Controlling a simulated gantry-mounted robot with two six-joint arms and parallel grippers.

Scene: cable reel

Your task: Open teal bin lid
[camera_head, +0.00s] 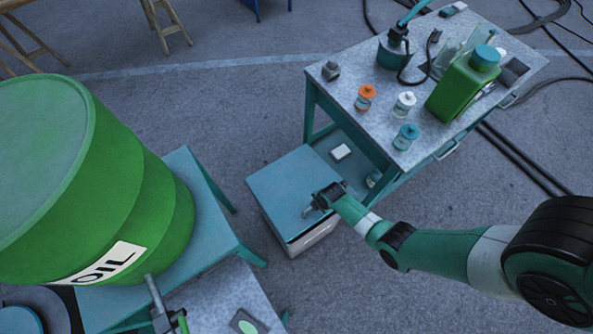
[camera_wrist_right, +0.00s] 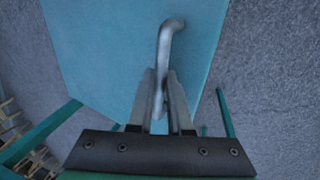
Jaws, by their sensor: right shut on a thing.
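The bin (camera_head: 316,238) stands on the floor beside the workbench, with a white body under a flat teal lid (camera_head: 284,190). A dark gap shows along the lid's front edge. My right gripper (camera_head: 309,211) is at the lid's front right part. In the right wrist view the teal lid (camera_wrist_right: 120,45) fills the middle, and a bent metal handle (camera_wrist_right: 168,45) stands out from it. The right gripper (camera_wrist_right: 165,98) is shut on this handle.
A large green oil drum (camera_head: 150,200) stands on a teal stand at the left. The workbench (camera_head: 340,100) holds small bottles, a green canister (camera_head: 462,88) and a pump can (camera_head: 392,50). Cables lie on the floor at the right. Floor in front of the bin is clear.

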